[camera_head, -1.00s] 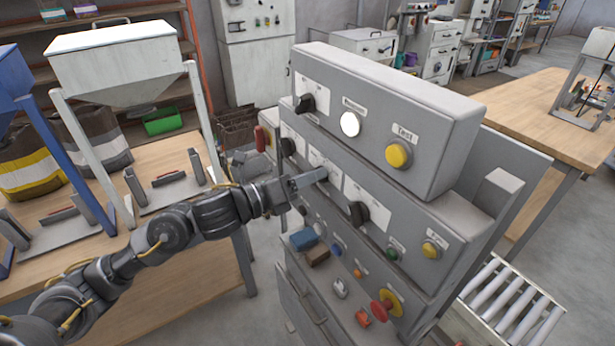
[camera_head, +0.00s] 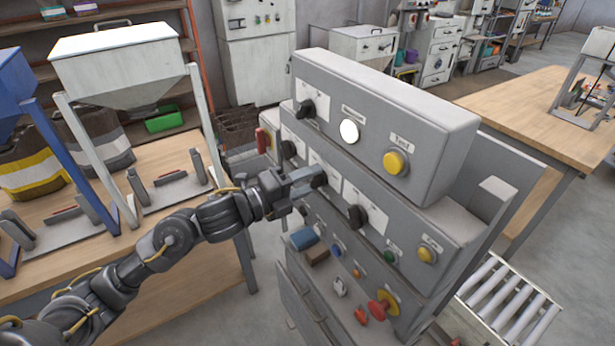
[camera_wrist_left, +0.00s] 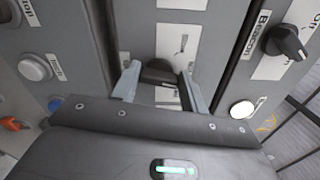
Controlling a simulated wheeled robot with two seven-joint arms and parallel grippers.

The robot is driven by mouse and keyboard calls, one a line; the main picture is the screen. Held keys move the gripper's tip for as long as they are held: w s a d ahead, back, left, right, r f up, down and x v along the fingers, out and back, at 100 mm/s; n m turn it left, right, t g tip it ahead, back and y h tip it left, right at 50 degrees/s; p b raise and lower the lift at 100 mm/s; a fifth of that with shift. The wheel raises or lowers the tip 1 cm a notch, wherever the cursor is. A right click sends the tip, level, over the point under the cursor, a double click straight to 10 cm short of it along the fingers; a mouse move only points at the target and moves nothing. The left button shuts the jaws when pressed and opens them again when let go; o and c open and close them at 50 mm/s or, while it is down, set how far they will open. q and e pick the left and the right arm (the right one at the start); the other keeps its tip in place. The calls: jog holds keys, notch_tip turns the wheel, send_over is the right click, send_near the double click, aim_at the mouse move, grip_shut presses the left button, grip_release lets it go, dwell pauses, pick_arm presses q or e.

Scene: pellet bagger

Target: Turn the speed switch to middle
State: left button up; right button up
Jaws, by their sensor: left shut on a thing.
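My left gripper (camera_head: 312,183) reaches the middle row of the grey control panel (camera_head: 440,225). It is shut on a black rotary switch (camera_head: 320,180), which also shows between the two fingers in the left wrist view (camera_wrist_left: 158,72). The fingers hide part of the switch. A white plate with markings lies behind it. The switch's name and its exact pointer position cannot be read. My right gripper is not in view.
Other black knobs (camera_head: 356,216) (camera_head: 306,109), a white round button (camera_head: 349,132), a yellow button (camera_head: 395,163) and a red mushroom button (camera_head: 383,306) stick out nearby. A bench with hoppers (camera_head: 115,66) stands left.

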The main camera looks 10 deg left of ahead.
pick_arm(q)
jog(key=shift+n+p, duration=0.4)
jog(key=shift+n, duration=0.6)
jog(key=o, duration=1)
jog(key=shift+a+f, duration=0.1)
jog(key=b+v, duration=0.4)
jog(key=v, duration=0.6)
jog(key=shift+s+a, duration=0.2)
jog(key=shift+s, duration=0.1)
